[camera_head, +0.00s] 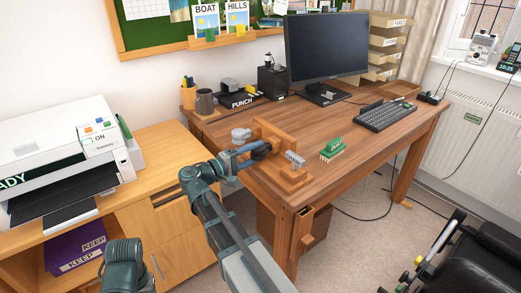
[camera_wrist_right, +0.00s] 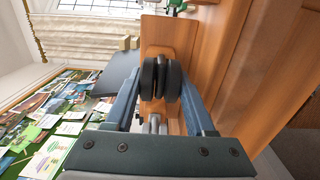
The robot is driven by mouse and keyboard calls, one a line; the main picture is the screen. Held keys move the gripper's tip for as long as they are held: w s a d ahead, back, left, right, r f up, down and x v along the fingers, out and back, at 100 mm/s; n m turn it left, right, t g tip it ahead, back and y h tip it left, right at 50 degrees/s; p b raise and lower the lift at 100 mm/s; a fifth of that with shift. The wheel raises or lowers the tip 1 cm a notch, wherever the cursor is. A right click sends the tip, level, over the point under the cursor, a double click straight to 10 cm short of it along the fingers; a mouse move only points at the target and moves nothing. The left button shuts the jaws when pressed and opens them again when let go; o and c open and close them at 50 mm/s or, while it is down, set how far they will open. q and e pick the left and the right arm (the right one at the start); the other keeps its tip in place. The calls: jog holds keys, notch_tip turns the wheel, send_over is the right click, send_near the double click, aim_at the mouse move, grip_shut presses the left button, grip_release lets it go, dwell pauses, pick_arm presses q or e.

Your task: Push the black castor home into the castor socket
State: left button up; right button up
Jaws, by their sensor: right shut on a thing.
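The black castor (camera_head: 261,150) shows as a dark round shape between my right gripper's fingers and against a wooden stand (camera_head: 274,131) on the desk's near left corner. In the right wrist view its twin black wheels (camera_wrist_right: 173,81) sit between the two blue-grey fingers, in front of a wooden block (camera_wrist_right: 158,27). My right gripper (camera_head: 253,152) is shut on the castor. The castor socket is hidden behind the castor, so I cannot tell how far in the stem sits. My left gripper is out of view; only part of my left arm shows at the lower left.
A grey metal piece (camera_head: 295,159) stands on the stand's right side. A grey round item (camera_head: 240,134) lies behind my gripper. A green brush (camera_head: 333,149) lies right of the stand. The monitor (camera_head: 325,48) and keyboard (camera_head: 386,115) are farther back. The desk's front right is clear.

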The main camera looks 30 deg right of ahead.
jog(key=shift+a, duration=0.8)
grip_shut()
dwell(0.5)
jog(key=shift+s+a, duration=0.2)
jog(key=shift+a, duration=1.5)
